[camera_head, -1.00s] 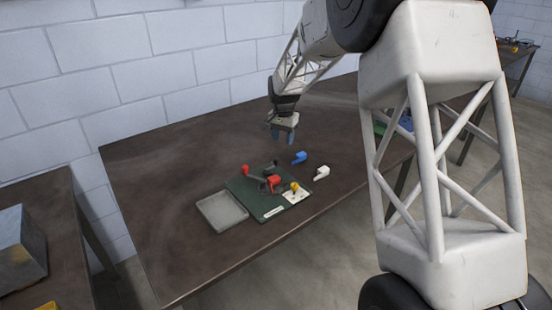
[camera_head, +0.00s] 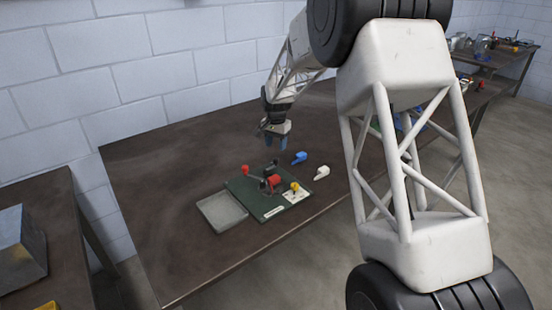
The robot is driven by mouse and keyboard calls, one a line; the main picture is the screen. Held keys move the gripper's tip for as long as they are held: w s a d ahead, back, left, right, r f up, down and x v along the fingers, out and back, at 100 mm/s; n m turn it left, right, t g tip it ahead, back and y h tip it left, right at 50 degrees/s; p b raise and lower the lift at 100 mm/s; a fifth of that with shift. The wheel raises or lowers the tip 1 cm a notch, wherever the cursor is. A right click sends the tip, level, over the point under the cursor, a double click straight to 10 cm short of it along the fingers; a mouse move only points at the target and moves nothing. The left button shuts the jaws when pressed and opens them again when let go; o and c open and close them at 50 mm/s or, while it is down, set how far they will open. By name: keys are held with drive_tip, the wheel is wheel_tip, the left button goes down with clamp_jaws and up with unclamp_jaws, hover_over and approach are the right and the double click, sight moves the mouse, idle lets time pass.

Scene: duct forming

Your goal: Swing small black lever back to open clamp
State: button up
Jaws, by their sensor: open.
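A dark green base plate (camera_head: 244,192) on the brown table carries a small fixture. The fixture has a red block (camera_head: 273,181), a red knob (camera_head: 245,169) on an arm at its left, and small dark parts (camera_head: 271,167) at its back. The black lever is among these dark parts; its exact position is too small to tell.
A grey tray (camera_head: 204,211) lies left of the plate. A yellow knob (camera_head: 295,187) stands on a white piece at the plate's right. A blue piece (camera_head: 300,157) and a white piece (camera_head: 321,173) lie to the right. The table's left side is clear.

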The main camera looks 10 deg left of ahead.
sight(276, 159)
drive_tip(key=shift+f, duration=3.3)
drive_tip(key=shift+c, duration=0.4)
clamp_jaws()
